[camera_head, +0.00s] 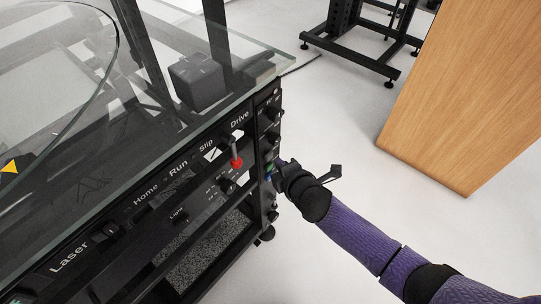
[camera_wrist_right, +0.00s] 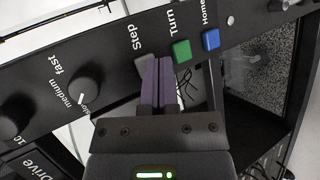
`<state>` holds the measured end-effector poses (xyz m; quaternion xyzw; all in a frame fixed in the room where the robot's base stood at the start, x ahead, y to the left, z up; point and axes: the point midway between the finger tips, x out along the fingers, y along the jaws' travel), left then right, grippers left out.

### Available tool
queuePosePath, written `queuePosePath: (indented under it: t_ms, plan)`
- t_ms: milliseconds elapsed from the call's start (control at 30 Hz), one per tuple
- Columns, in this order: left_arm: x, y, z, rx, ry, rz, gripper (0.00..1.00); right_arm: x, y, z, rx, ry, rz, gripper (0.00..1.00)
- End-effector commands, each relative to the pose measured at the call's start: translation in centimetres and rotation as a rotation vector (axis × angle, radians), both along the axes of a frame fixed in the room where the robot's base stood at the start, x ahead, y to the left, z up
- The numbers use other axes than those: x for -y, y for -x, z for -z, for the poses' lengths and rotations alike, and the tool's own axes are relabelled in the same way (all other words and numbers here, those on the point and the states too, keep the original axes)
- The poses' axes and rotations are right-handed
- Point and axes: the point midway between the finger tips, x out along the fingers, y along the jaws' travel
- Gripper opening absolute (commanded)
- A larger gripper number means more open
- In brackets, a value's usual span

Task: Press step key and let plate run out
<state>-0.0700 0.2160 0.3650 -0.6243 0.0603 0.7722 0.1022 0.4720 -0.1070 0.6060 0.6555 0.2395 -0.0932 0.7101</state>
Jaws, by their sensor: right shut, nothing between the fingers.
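The Step key (camera_wrist_right: 146,66) is a grey button on the black side panel, under the "Step" label in the right wrist view. My right gripper (camera_wrist_right: 159,62) is shut and empty, its purple fingertips over the right part of this key. I cannot tell whether they touch or press it. In the head view my right gripper (camera_head: 274,170) is at the side panel, and the Step key is hidden there. The round glass plate (camera_head: 70,62) lies at the upper left, partly out of frame. My left gripper is not in view.
A green Turn key (camera_wrist_right: 181,50) and a blue Home key (camera_wrist_right: 211,39) sit close beside the Step key. A speed knob (camera_wrist_right: 83,86) is on the other side. A red-capped switch (camera_head: 236,162) is on the front panel. A wooden panel (camera_head: 470,80) stands at right; floor between is clear.

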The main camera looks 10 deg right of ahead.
Motion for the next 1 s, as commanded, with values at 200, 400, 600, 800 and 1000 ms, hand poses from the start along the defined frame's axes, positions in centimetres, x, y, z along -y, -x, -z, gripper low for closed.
queuePosePath:
  t_ms: [200,400,600,800,1000]
  plan:
    - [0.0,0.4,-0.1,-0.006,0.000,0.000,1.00,-0.3,-0.4,0.0,0.000,0.000,0.000,0.00]
    - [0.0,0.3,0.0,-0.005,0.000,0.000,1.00,-0.3,-0.4,0.0,0.000,0.000,0.000,0.00]
    - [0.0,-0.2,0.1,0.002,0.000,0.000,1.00,-0.4,-0.5,0.0,0.000,0.000,0.000,0.00]
    - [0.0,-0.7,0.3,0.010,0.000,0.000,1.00,-0.6,-0.7,0.0,0.000,0.000,0.000,0.00]
    - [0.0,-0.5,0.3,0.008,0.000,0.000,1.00,-0.7,-0.9,0.0,-0.001,0.000,-0.001,0.00]
